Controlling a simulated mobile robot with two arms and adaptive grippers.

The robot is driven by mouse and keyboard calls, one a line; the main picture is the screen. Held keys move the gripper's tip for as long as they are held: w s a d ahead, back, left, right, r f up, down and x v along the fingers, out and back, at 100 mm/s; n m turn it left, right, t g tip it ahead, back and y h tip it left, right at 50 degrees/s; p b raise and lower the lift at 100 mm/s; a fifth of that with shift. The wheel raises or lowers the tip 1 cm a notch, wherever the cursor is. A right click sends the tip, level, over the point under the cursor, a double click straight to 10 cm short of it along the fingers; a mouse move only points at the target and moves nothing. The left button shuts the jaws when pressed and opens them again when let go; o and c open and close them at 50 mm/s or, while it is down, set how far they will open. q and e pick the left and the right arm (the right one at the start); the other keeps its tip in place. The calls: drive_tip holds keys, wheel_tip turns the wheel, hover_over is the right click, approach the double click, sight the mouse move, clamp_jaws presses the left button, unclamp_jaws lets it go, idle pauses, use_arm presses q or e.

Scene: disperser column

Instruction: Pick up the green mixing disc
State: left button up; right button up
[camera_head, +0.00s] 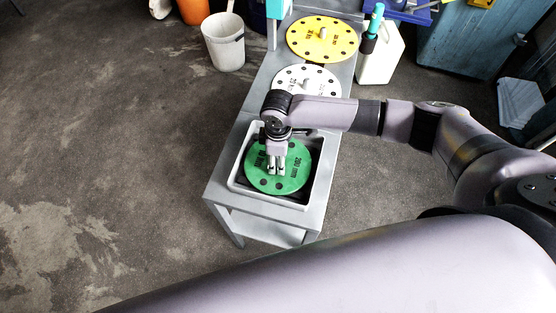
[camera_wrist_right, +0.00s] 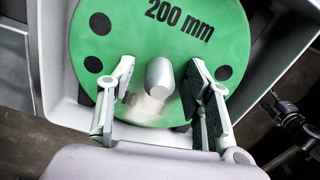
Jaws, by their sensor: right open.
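The green mixing disc (camera_head: 289,178) lies in a grey tray (camera_head: 234,167) on the near end of the metal bench. It has dark round holes, a "200 mm" label and a pale central knob. My right gripper (camera_head: 276,172) reaches down over the disc's middle and partly hides it. In the right wrist view the green disc (camera_wrist_right: 215,60) fills the upper part, and its knob (camera_wrist_right: 159,77) stands between the two open fingers of the right gripper (camera_wrist_right: 160,92). Clear gaps show on both sides of the knob. My left gripper is not in view.
A white disc (camera_head: 291,78) and a yellow disc (camera_head: 345,42) lie farther back on the bench. A grey bucket (camera_head: 224,45) stands on the floor behind left. A white canister (camera_head: 381,58) stands right of the bench. The floor left of the bench is clear.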

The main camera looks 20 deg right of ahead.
clamp_jaws()
idle(0.7)
